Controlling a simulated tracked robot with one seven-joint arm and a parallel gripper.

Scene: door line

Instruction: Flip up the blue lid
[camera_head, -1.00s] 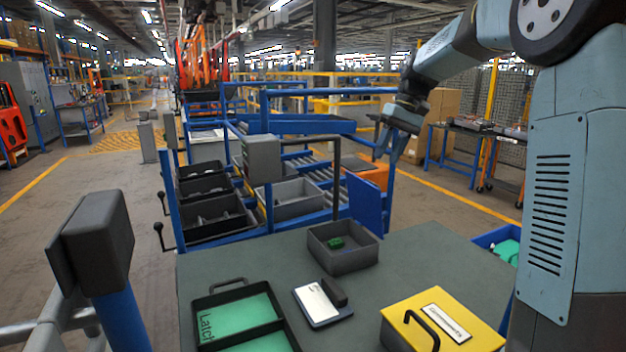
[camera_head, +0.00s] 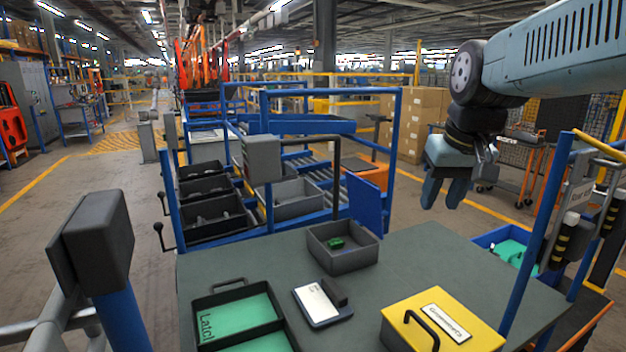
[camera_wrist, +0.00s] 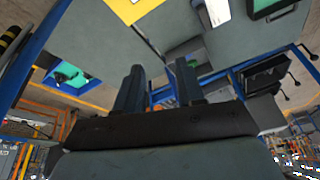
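A flat blue lid (camera_head: 366,209) stands upright at the back right of an open grey box (camera_head: 345,262) on the table. A small green object (camera_head: 335,243) lies in the box. My gripper (camera_head: 442,202) hangs in the air to the right of the lid and above it in the picture, apart from it. Its fingers point down, are spread with a gap, and hold nothing. In the wrist view both fingers of my gripper (camera_wrist: 160,72) show dark; I cannot clearly make out the blue lid there.
The grey-green table (camera_head: 400,275) also bears a yellow box (camera_head: 465,312) with a black handle, a dark tray (camera_head: 246,292) with green inserts, and a white-and-dark device (camera_head: 318,302). A blue bin (camera_head: 490,238) with green contents is at right. A blue post (camera_head: 541,245) rises near it.

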